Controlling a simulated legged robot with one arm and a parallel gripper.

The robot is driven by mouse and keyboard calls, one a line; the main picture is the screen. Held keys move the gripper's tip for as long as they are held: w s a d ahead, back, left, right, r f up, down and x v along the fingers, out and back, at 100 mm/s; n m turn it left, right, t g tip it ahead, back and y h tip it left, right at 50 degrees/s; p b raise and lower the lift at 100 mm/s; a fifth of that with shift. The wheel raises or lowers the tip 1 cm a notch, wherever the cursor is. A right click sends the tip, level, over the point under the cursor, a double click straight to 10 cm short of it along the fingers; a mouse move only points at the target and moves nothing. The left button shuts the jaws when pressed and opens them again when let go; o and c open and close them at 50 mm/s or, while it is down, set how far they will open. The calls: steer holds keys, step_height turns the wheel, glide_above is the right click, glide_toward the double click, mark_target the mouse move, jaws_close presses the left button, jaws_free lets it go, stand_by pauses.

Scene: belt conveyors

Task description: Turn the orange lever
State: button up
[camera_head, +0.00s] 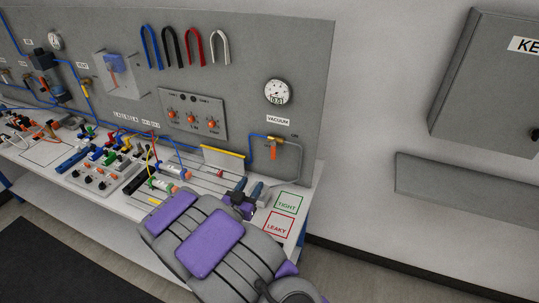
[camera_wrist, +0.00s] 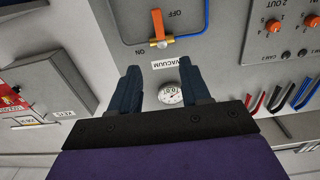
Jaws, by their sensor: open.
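The orange lever (camera_wrist: 157,24) sits on a brass valve on the grey panel. In the wrist view it runs up from the valve, with "OFF" to its upper right and "ON" to its lower left. My gripper (camera_head: 248,188) is below the valve in the head view. In the wrist view my gripper (camera_wrist: 163,76) has its two dark blue fingers spread and empty, with the lever beyond the fingertips and not touched.
The vacuum gauge (camera_head: 278,92) is on the panel; in the wrist view the gauge (camera_wrist: 170,95) shows between the fingers. A bench (camera_head: 225,200) carries hoses, fittings and green and red marked squares. A grey cabinet (camera_head: 490,85) hangs at the right.

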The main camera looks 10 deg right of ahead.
mark_target(272, 151)
steer(key=b+x, duration=0.2)
steer(key=x, duration=1.3)
steer(key=shift+d+f, duration=0.1)
steer(key=shift+f, duration=0.1)
steer(key=shift+x, duration=0.85)
steer(key=shift+r, duration=0.1)
steer(key=shift+c, duration=0.4)
jaws_close()
